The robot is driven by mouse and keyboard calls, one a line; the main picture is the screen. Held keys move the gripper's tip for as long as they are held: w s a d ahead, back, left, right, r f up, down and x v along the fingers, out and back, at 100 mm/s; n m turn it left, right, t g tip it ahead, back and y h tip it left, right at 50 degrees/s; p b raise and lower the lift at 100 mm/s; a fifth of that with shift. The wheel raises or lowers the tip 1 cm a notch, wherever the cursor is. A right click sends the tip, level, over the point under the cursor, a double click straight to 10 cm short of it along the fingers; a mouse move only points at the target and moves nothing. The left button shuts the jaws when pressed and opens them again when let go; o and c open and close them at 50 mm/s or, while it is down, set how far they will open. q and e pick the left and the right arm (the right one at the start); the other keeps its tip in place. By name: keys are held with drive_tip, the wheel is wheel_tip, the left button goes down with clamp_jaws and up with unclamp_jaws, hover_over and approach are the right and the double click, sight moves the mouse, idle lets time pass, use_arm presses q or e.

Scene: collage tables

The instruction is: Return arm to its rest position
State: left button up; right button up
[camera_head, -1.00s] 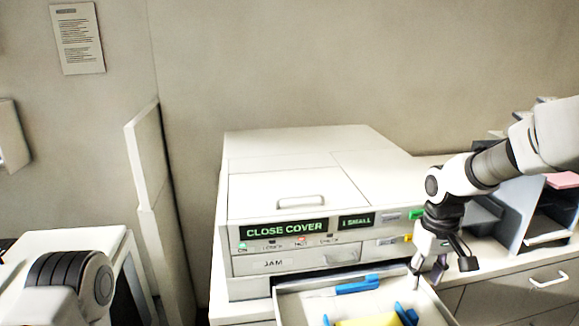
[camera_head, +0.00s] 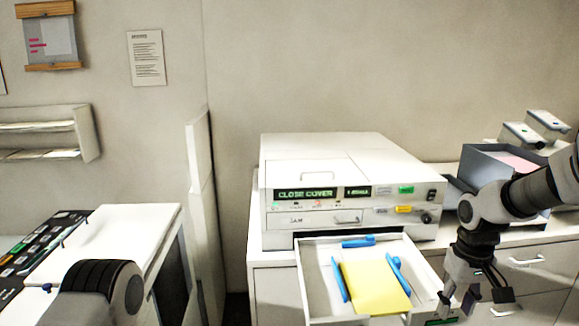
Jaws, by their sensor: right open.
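My right gripper (camera_head: 457,308) is open and empty at the lower right, by the right front corner of the pulled-out paper tray. Its arm comes in from the right edge. My left arm shows at the lower left, but its gripper is out of view. The white copier (camera_head: 350,165) stands on a cabinet, its green display reading CLOSE COVER. Its open tray (camera_head: 316,262) holds yellow paper (camera_head: 375,288) between blue guides (camera_head: 340,280). I cannot tell whether the right gripper touches the tray.
A dark grey paper bin (camera_head: 480,160) and drawers with handles (camera_head: 525,262) lie behind and beside my right arm. A white partition (camera_head: 200,165) stands left of the copier. A white-topped table (camera_head: 120,230) with a dark panel is at the left.

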wheel_tip(320, 180, down, 12)
drive_tip(key=s+g+b, duration=0.1)
drive_tip(key=g+b, duration=0.1)
drive_tip(key=g, duration=0.1)
drive_tip(key=s+a+f+g+b, duration=0.1)
drive_tip(key=s+a+f+b, duration=0.2)
drive_tip(key=s+f, duration=0.8)
drive_tip(key=s+a+f+b, duration=0.2)
drive_tip(key=s+f, duration=0.8)
drive_tip(key=s+a+f+g+b, duration=0.1)
drive_tip(key=s+a+f+b, duration=0.2)
drive_tip(key=s+f, duration=0.8)
use_arm(q)
wheel_tip(320, 180, down, 10)
drive_tip(key=w, duration=0.1)
drive_tip(key=shift+p, duration=0.4)
use_arm(e)
drive_tip(key=w+t, duration=0.1)
drive_tip(key=w, duration=0.1)
drive_tip(key=w+m+t, duration=0.1)
drive_tip(key=w+t, duration=0.1)
drive_tip(key=w+r+t, duration=0.1)
drive_tip(key=t, duration=0.1)
drive_tip(key=shift+w+d, duration=0.4)
use_arm(q)
drive_tip(key=shift+r, duration=0.1)
